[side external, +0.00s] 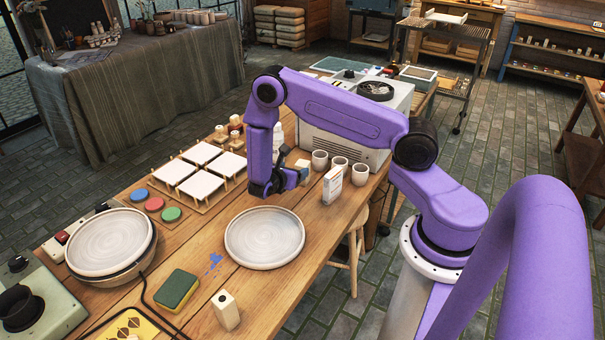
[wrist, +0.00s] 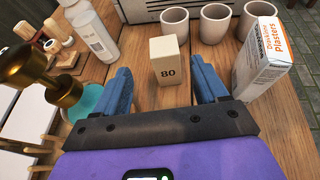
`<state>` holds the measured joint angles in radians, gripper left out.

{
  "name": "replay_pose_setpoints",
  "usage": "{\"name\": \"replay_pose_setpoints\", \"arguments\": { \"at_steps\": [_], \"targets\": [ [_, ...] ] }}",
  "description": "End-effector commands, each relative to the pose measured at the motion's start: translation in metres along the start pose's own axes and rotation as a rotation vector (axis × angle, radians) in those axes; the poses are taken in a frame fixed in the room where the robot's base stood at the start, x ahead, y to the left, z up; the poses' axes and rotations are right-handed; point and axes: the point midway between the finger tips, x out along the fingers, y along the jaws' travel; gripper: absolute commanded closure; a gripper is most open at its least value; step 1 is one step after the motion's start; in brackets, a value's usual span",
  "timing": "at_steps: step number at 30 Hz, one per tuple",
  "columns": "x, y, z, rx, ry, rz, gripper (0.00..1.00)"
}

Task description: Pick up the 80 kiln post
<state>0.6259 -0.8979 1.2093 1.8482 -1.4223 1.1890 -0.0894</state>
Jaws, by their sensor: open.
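The 80 kiln post (wrist: 167,62) is a pale cream block with a black "80" on its front face. It stands upright on the wooden table in the wrist view. My gripper (wrist: 161,80) is open, with one blue finger on each side of the post's lower part. Gaps show between the fingers and the post. In the side view my gripper (side external: 275,185) is low over the table, and the post (side external: 303,171) partly shows just to its right. I cannot tell how far the fingertips are above the table.
Several pale cups (wrist: 215,23) stand behind the post. A plasters box (wrist: 262,55) stands close to the right finger. A white bottle (wrist: 90,30) and a brass-necked teal object (wrist: 50,75) are at left. A round plate (side external: 265,238) lies on the table in front.

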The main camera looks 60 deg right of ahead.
Motion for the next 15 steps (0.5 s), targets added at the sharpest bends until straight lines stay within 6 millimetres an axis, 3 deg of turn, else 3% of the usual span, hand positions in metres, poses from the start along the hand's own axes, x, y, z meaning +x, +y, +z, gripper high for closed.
{"name": "replay_pose_setpoints", "arguments": {
  "at_steps": [6, 15],
  "targets": [
    [0.033, -0.001, 0.000, 0.000, 0.000, -0.003, 0.28],
    [0.055, -0.004, 0.001, 0.000, 0.000, -0.004, 0.28]
  ]
}}
